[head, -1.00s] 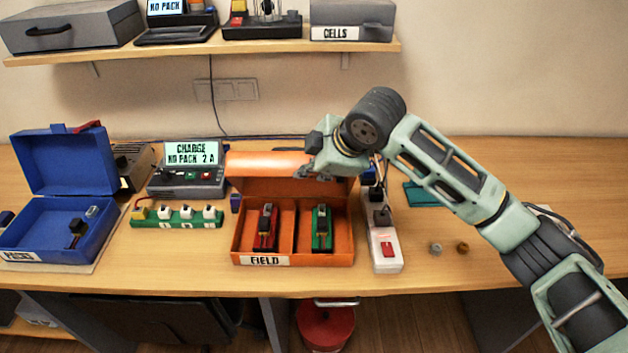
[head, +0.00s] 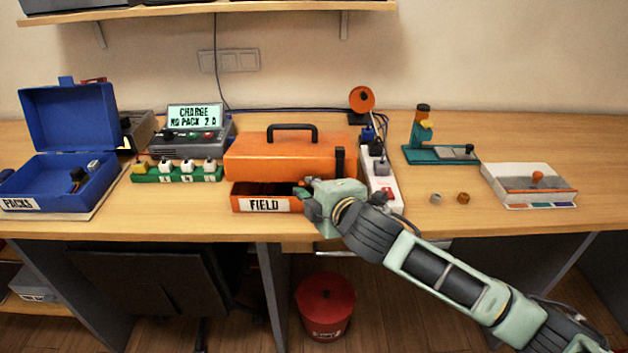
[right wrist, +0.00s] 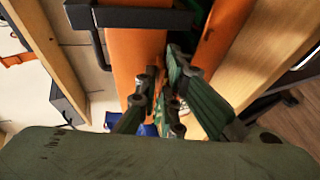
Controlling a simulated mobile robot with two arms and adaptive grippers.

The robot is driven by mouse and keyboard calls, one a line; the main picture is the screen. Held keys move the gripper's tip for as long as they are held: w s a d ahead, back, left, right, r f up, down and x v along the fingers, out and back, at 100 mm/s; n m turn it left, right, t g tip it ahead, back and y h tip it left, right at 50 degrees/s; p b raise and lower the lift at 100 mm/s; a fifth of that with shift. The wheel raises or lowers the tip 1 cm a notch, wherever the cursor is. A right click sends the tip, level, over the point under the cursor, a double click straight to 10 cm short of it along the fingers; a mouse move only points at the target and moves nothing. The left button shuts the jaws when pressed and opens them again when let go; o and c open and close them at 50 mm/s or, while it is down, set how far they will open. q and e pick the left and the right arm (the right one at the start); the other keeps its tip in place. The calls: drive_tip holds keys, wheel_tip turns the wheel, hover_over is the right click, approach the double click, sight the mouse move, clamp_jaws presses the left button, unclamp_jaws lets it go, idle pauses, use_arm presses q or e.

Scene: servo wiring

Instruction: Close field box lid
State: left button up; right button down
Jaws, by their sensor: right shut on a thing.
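The orange field box lid (head: 275,158), with a black handle on top, is swung down over the orange field box base (head: 240,197). A dark gap shows between the lid's front edge and the base, so the lid is not flush. My right gripper (head: 308,194) is at the box's front right corner, shut on the lid's edge; its fingertips are partly hidden. In the right wrist view, my fingers (right wrist: 160,80) are at the edge of the lid (right wrist: 135,45), beside the base's front wall (right wrist: 222,35). My left gripper is not in view.
A white power strip (head: 381,185) stands close to the box's right side. A charger (head: 193,140) and green charging strip (head: 178,172) are to its left, with an open blue box (head: 65,125) farther left. Two small knobs (head: 450,198) lie to the right.

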drive_tip(key=shift+s+f, duration=0.25)
drive_tip(key=shift+f, duration=0.9)
drive_tip(key=c, duration=1.9)
unclamp_jaws()
drive_tip(key=shift+w+a, duration=0.1)
drive_tip(key=shift+w, duration=0.05)
drive_tip(key=shift+c, duration=0.2)
drive_tip(key=v, duration=1.2)
drive_tip(key=shift+f, duration=0.1)
